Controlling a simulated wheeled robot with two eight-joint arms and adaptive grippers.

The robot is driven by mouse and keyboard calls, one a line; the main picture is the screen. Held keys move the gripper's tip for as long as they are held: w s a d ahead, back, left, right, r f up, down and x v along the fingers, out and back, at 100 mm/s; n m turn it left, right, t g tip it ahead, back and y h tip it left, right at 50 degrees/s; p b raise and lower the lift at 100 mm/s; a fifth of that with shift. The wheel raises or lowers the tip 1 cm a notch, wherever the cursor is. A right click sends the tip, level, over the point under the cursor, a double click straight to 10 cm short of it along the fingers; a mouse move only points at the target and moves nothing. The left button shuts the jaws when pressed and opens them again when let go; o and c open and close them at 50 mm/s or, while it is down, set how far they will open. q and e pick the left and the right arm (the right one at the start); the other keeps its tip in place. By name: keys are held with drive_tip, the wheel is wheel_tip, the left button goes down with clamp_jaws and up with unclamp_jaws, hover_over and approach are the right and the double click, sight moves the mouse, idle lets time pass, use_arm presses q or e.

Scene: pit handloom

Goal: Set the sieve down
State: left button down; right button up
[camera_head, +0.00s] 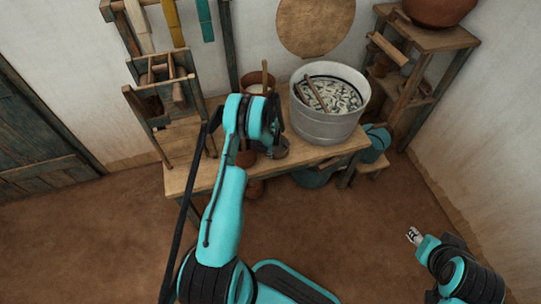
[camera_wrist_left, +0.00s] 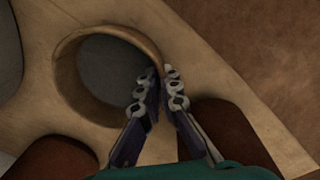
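The sieve (camera_wrist_left: 65,72), a round tan-rimmed ring with a grey inside, shows in the left wrist view over the pale wooden table. My left gripper (camera_wrist_left: 158,88) has one finger inside the ring and one outside, closed on its near-right rim. In the head view the sieve (camera_head: 281,153) is a small round shape at the table's front part, partly hidden by my left arm. I cannot tell whether it touches the tabletop. My right gripper (camera_head: 413,235) is low at the right, away from the table; its opening is too small to judge.
The wooden table (camera_head: 325,153) holds a large metal tub (camera_head: 330,127) with a stick in it and a brown pot (camera_head: 257,82) behind. A wooden rack (camera_head: 150,103) stands at the left, a shelf (camera_head: 440,40) at the right.

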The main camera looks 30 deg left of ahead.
use_arm(q)
drive_tip(key=shift+f, duration=0.15)
drive_tip(key=c, duration=1.7)
unclamp_jaws()
